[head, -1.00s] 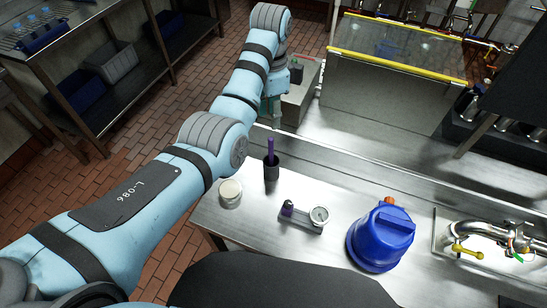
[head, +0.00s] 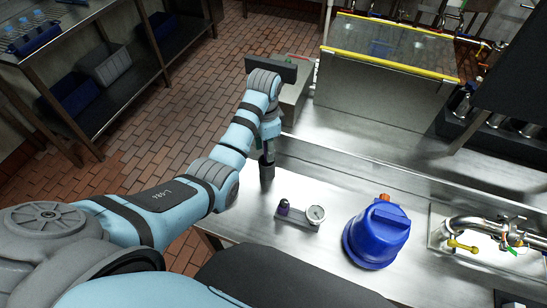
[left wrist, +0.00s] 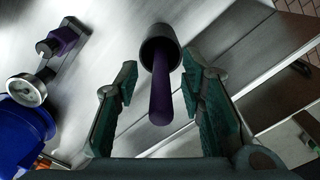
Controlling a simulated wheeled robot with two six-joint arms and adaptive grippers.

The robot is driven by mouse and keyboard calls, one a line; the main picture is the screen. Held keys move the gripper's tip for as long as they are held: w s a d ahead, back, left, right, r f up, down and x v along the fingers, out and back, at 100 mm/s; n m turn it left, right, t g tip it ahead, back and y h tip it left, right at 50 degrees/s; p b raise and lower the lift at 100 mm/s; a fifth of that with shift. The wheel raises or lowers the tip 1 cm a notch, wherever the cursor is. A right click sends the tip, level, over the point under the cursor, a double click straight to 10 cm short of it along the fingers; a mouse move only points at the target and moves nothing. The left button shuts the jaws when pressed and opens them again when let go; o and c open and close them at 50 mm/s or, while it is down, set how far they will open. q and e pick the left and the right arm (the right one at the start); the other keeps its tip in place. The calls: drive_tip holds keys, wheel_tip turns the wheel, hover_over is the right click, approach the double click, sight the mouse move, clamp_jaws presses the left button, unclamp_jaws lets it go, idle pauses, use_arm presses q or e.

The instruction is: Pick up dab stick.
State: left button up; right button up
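The dab stick is a purple rod (left wrist: 161,95) standing in a small dark cup (left wrist: 160,45) in the left wrist view. The cup (head: 267,178) stands on the steel counter in the head view, where the stick is mostly hidden by my gripper. My left gripper (head: 267,143) is just above the cup. In the left wrist view my left gripper (left wrist: 159,75) is open, with one finger on each side of the stick and visible gaps between. My right gripper is not in view.
A purple-topped device with a round gauge (head: 315,214) and a blue jug (head: 378,235) stand to the right on the steel counter (head: 330,185). A brass-handled tap (head: 462,245) is farther right. A clear-topped tank with yellow edges (head: 385,85) is behind.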

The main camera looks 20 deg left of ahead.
use_arm(q)
drive_tip(key=shift+f, duration=0.1)
clamp_jaws()
idle(0.3)
